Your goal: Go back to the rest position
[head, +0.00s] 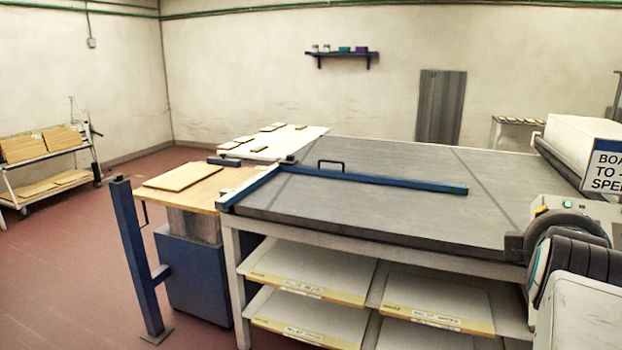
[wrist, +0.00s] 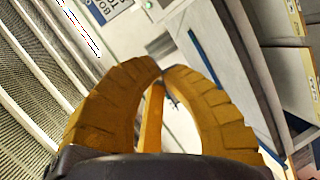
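My gripper (wrist: 164,72) shows in the wrist view as two curved, ribbed yellow fingers. Their tips meet or nearly meet, and I see nothing held between them. In the head view the gripper itself cannot be made out; a dark part of my arm is folded at the right edge.
A grey-topped table (head: 400,170) with a blue bar (head: 390,181) stands close ahead. A board (head: 184,176) lies on the wooden stand at its left, near a blue post (head: 138,255). A trolley (head: 45,165) stands far left. Red floor (head: 60,260) is clear at left.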

